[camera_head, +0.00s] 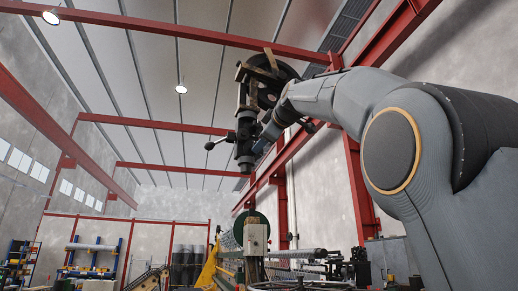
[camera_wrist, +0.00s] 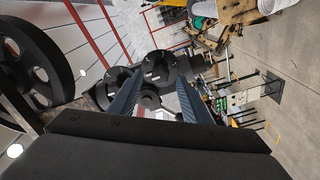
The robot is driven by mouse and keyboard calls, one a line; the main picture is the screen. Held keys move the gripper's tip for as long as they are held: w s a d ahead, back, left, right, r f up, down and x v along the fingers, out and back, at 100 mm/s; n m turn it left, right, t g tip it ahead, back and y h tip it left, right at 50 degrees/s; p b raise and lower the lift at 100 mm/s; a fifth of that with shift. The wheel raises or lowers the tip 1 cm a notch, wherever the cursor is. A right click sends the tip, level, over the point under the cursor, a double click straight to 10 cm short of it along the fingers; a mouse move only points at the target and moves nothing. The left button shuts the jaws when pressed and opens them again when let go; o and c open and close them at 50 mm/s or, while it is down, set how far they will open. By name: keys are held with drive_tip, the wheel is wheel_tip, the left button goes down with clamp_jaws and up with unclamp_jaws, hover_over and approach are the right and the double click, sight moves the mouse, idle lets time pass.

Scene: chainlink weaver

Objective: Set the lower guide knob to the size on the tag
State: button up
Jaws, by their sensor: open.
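My gripper (camera_wrist: 160,82) is open, its two blue-grey fingers pointing at a dark round knob-like part (camera_wrist: 158,67) with pale marks on its face. This part shows between and just past the fingertips; I cannot tell whether they touch it. A similar dark part (camera_wrist: 113,86) sits to its left, partly behind a finger. I cannot tell for sure which is the lower guide knob. In the head view my gripper (camera_head: 265,137) is beside a dark upright machine head (camera_head: 245,125), partly hidden by it. No readable size tag shows.
A large dark wheel (camera_wrist: 35,62) stands close at the left of the wrist view, and a black lever with a ball end (camera_head: 210,146) juts from the machine head. Red beams (camera_head: 362,190) stand behind.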

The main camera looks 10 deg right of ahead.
drive_tip(key=shift+s+d+b, duration=0.15)
drive_tip(key=shift+s+b, duration=0.25)
drive_tip(key=shift+s, duration=0.7)
drive_tip(key=shift+s+d+b, duration=0.15)
drive_tip(key=shift+s+b, duration=0.2)
drive_tip(key=shift+s, duration=0.75)
drive_tip(key=shift+f, duration=0.15)
drive_tip(key=w+f+m+g, duration=0.1)
drive_tip(key=w+f, duration=0.2)
drive_tip(key=f, duration=0.4)
drive_tip(key=w+f+m+g, duration=0.1)
drive_tip(key=w+f+m, duration=0.15)
drive_tip(key=f, duration=0.45)
wheel_tip(320, 180, down, 34)
drive_tip(key=f+m+g+h, duration=0.1)
drive_tip(key=m+g, duration=0.3)
drive_tip(key=g, duration=0.2)
drive_tip(key=s+f+m+g, duration=0.1)
drive_tip(key=s+f+g, duration=0.15)
drive_tip(key=f, duration=0.55)
drive_tip(key=s+f+m+g, duration=0.1)
drive_tip(key=s+f, duration=0.3)
drive_tip(key=f, duration=0.3)
drive_tip(key=s+a+f+m+g+h, duration=0.1)
drive_tip(key=s+f+m+g, duration=0.3)
drive_tip(key=s+f, duration=2)
drive_tip(key=s+g, duration=0.2)
drive_tip(key=shift+s+a+f, duration=0.2)
drive_tip(key=shift+s+a, duration=0.05)
drive_tip(key=shift+s, duration=0.05)
